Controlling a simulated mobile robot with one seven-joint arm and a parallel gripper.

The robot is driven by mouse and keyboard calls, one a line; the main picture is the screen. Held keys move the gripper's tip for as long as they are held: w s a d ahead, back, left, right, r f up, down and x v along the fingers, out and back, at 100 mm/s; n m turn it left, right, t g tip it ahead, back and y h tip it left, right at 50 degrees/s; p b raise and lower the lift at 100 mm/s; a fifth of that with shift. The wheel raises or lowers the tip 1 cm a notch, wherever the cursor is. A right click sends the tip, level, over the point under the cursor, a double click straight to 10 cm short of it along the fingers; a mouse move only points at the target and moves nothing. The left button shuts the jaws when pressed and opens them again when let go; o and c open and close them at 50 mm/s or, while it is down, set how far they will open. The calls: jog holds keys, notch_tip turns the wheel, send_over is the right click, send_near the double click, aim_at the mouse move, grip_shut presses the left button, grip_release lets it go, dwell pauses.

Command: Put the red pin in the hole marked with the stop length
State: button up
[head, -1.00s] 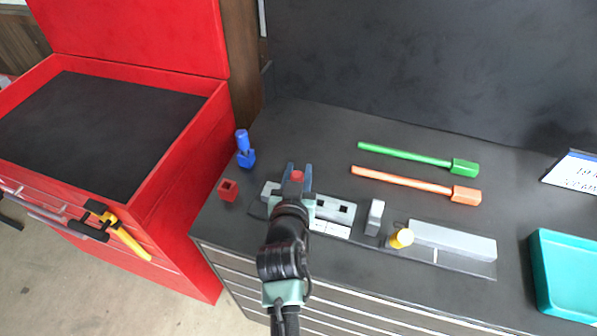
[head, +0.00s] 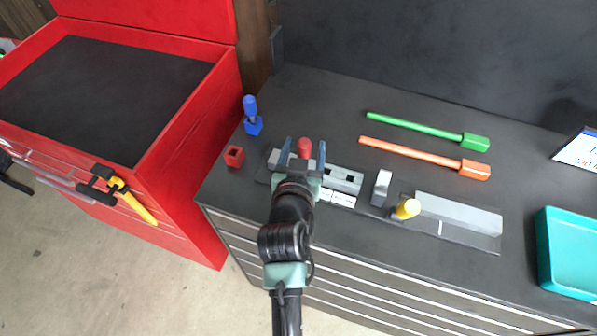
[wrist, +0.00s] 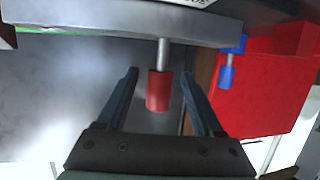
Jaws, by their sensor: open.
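The red pin (head: 304,147) stands with its grey shank in the grey block with square holes (head: 342,178), towards the block's left end. In the wrist view the red pin's head (wrist: 159,92) is between my open fingers, with a gap on both sides, and its shank runs into the block (wrist: 100,20). My gripper (head: 303,151) is open around the pin head. White labels (head: 337,197) lie along the block's front; their marks are too small to read. A white card (head: 578,152) at the right edge bears writing that is cut off.
A blue pin in a blue block (head: 252,116) and a red square socket (head: 234,156) stand left. A small grey block (head: 381,187), a yellow knob (head: 406,209) and a grey bar (head: 460,217) are right. Green (head: 425,131) and orange (head: 425,156) rods lie behind; a teal tray (head: 548,275) is far right.

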jog(key=b+v, duration=0.1)
jog(key=v, duration=0.9)
jog(key=shift+s, duration=0.15)
jog(key=shift+r, duration=0.1)
jog(key=w+r+t, duration=0.2)
jog(key=r+t, duration=0.1)
jog(key=r, duration=0.9)
jog(key=w+r+t, duration=0.3)
jog(key=r, duration=0.9)
jog(key=s+r+t+y, duration=0.1)
jog(key=s+r+t, duration=0.2)
jog(key=r, duration=1)
jog(key=s+d+r+n+t, duration=0.1)
jog(key=s+r+t, duration=0.3)
jog(key=s+r, duration=0.3)
notch_tip(320, 180, up, 6)
jog(key=shift+s+f+y, duration=0.1)
jog(key=shift+s+y, duration=0.1)
jog(key=shift+y, duration=0.2)
jog(key=shift+d+f+b, duration=0.1)
jog(key=shift+f+b, duration=0.05)
jog(key=shift+b, duration=0.2)
